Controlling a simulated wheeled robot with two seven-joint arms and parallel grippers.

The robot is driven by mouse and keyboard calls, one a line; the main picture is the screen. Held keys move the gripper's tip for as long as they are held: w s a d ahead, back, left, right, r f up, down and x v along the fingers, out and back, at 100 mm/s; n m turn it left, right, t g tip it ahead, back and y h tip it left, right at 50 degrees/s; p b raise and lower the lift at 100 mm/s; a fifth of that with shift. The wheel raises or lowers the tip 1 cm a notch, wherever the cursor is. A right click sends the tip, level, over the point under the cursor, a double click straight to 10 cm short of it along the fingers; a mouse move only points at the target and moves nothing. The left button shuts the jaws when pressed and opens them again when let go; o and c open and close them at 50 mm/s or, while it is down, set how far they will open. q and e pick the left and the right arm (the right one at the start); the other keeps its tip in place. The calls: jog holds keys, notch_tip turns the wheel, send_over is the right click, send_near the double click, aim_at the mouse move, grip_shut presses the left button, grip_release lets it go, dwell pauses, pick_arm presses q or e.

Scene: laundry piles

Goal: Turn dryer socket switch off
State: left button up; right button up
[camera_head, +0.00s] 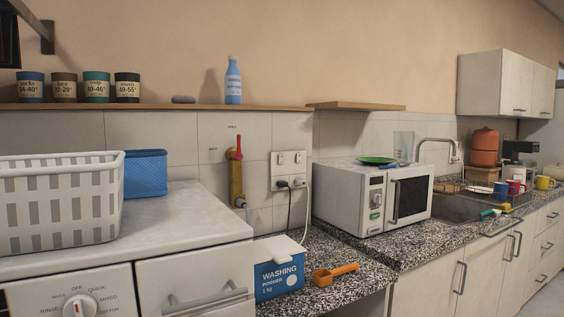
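A white double wall socket (288,170) is on the tiled wall, between the washing machine and the microwave. It has small switches along its upper part and two plugs in its lower part. A black cord and a white cord hang from the plugs. The switch positions are too small to tell, and I cannot tell which plug belongs to the dryer. Neither of my grippers shows in this view.
A white machine (190,225) with a grey basket (60,203) and a blue basket (146,173) stands at the left. A washing powder box (279,274) and orange scoop (335,273) sit on the counter below the socket. A microwave (347,198) stands right of it.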

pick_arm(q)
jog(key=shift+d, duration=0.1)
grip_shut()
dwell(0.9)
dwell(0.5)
